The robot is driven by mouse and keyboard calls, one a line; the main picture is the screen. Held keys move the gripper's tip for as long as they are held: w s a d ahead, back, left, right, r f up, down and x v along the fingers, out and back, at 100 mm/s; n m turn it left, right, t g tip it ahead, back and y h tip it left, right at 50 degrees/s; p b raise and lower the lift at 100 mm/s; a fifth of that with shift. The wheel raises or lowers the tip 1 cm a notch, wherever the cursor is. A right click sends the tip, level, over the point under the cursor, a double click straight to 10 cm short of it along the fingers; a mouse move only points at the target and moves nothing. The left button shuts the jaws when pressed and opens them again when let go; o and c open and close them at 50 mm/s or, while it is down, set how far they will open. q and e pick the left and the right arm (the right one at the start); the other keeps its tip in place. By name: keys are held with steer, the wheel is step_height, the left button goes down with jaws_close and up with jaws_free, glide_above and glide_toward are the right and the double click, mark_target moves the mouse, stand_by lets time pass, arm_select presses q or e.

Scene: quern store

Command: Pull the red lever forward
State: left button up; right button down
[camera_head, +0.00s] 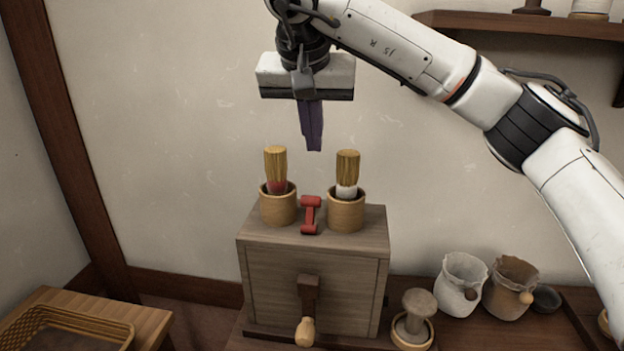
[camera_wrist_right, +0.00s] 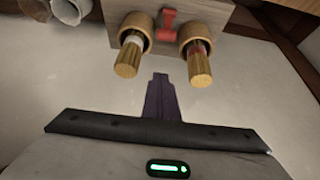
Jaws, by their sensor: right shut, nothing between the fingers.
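The red lever (camera_head: 310,215) is a small dumbbell-shaped piece on top of a grey-brown wooden box (camera_head: 315,262). It sits between two round wooden cups, each with a brush standing in it. The lever also shows in the right wrist view (camera_wrist_right: 168,24), at the top, between the cups. My right gripper (camera_head: 313,148) is shut and empty. It points down above the box, higher than the brush tops and apart from the lever. Its dark purple fingers also show in the right wrist view (camera_wrist_right: 158,82). My left gripper is not in view.
The left cup (camera_head: 278,208) holds a red-banded brush, the right cup (camera_head: 346,213) a white-banded one; both closely flank the lever. A crank handle (camera_head: 306,310) is on the box front. Two pouches (camera_head: 461,285) stand right; a wicker basket (camera_head: 110,325) is lower left.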

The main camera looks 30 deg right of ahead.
glide_above(310, 214)
steer(key=w+d, duration=0.4)
steer(key=w, duration=0.1)
step_height(310, 214, down, 9)
steer(key=shift+w+d+b, duration=0.1)
steer(key=shift+b, duration=0.25)
steer(key=shift+s+a+f, duration=0.2)
steer(key=shift+s+a, duration=0.75)
steer(key=shift+s, duration=0.25)
steer(key=shift+s+a+f, duration=0.1)
steer(key=shift+s+a, duration=0.15)
steer(key=shift+s, duration=0.1)
steer(key=shift+a, duration=0.1)
